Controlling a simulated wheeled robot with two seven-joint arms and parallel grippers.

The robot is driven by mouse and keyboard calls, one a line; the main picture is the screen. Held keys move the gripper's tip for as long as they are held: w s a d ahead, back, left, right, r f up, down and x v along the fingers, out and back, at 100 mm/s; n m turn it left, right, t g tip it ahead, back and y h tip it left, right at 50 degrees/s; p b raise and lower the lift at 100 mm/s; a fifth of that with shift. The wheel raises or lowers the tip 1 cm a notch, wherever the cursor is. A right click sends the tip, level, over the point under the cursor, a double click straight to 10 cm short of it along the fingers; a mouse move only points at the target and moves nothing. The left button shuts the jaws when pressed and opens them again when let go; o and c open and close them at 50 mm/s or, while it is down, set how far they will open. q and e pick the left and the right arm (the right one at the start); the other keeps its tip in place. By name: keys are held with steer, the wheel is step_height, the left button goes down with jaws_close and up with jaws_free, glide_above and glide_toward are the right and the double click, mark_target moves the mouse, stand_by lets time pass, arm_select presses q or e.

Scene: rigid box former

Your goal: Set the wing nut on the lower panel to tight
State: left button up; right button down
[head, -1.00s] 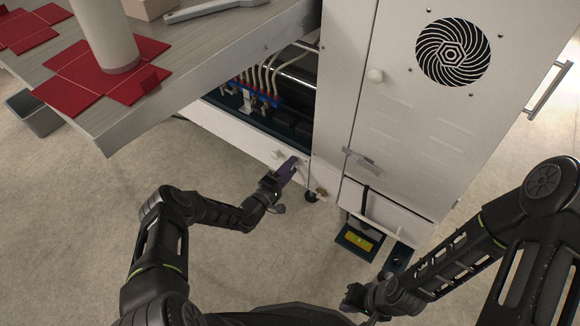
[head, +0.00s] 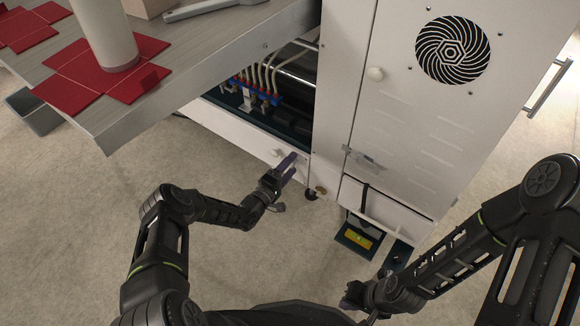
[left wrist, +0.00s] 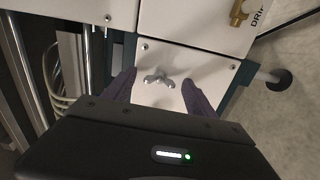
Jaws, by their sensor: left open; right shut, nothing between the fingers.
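The wing nut (left wrist: 158,77) is a small grey two-winged piece on the white lower panel (left wrist: 158,96), which has screws at its corners. In the left wrist view, its wings lie across the picture, slightly tilted. My left gripper (left wrist: 161,92) is open, its purple fingers on either side of the nut, with visible gaps. In the head view my left gripper (head: 288,164) is at the low front of the machine, and its fingers partly cover that area. My right gripper (head: 352,298) is shut and empty, low and away from the panel.
A brass valve (left wrist: 240,12) sits on the adjoining panel. An open bay with hoses (head: 262,82) lies above the lower panel. A latch (head: 362,157) projects from the cabinet door. A table (head: 190,60) with red box blanks overhangs at left.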

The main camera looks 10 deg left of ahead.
arm_select(q)
steer(key=p+v, duration=0.2)
steer(key=v, duration=0.6)
stand_by(0.4)
